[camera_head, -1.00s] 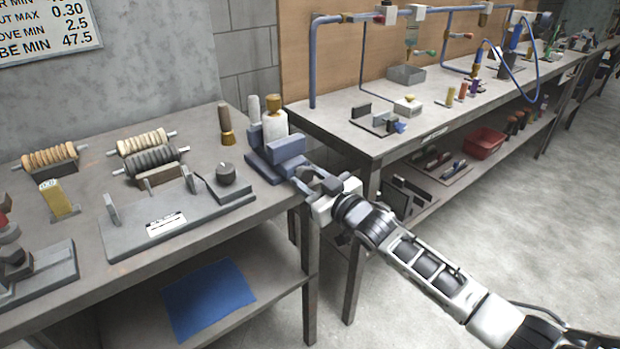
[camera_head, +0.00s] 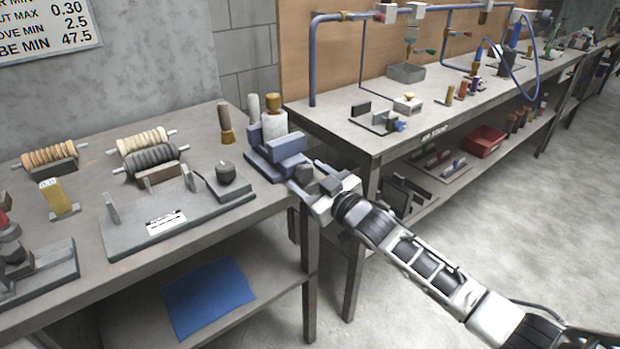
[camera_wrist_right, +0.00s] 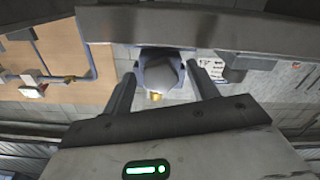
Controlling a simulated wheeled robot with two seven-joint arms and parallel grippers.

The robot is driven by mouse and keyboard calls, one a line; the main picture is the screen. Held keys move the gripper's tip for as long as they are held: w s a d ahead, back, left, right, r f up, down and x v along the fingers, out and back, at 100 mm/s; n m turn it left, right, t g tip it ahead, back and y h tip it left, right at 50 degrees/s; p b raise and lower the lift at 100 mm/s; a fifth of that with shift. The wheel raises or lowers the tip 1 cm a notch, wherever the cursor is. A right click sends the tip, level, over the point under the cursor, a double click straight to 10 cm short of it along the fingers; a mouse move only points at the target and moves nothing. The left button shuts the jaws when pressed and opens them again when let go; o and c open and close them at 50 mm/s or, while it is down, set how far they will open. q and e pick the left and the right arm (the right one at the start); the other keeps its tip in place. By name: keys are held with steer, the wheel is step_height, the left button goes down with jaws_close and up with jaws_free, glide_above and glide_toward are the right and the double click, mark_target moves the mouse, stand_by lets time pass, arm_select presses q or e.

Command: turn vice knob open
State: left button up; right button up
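The blue vice (camera_head: 286,147) stands at the right end of the near bench. Its dark grey faceted knob (camera_head: 304,172) is on the side facing my right arm. My right gripper (camera_head: 314,177) is at this knob, with one finger on either side. In the right wrist view, the knob (camera_wrist_right: 162,75) appears between the two fingertips (camera_wrist_right: 162,82), with narrow gaps on both sides, so the gripper looks open around it. Actual contact cannot be made out. My left gripper is not in view.
Behind the vice stand a white bottle (camera_head: 273,117) and a brush (camera_head: 226,124). A grey fixture with a round knob (camera_head: 226,171) lies to its left. The second bench (camera_head: 376,146) runs close behind my right gripper. Open floor (camera_head: 500,220) lies to the right.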

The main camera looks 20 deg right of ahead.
steer(key=shift+s, duration=0.1)
steer(key=v, duration=1.5)
steer(key=shift+s+d, duration=0.2)
steer(key=shift+s, duration=0.15)
